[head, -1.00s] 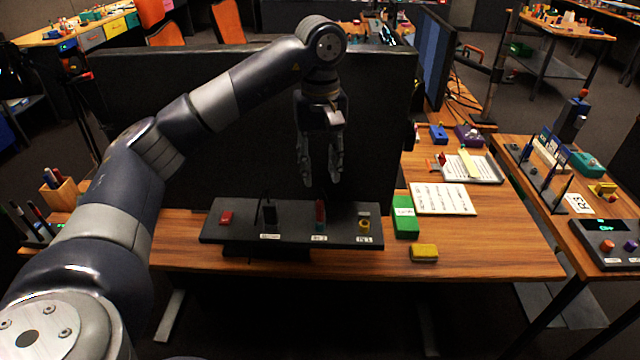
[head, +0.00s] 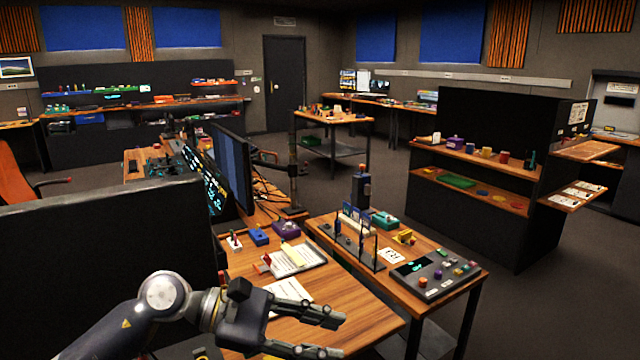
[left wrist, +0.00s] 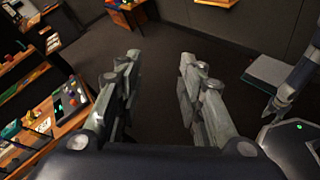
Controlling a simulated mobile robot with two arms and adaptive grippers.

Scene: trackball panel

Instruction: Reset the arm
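My left arm comes in at the bottom left of the head view. Its left gripper (head: 335,335) points right, above the front of the wooden table (head: 365,318). The left wrist view shows the same gripper (left wrist: 157,65) with its two fingers wide apart and only dark floor between them. It is open and empty. The dark panel with the small controls, seen earlier on the table, is now out of view or hidden low at the left.
A side table at right holds a control box (head: 435,275) with coloured knobs. Floor farther right is clear.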

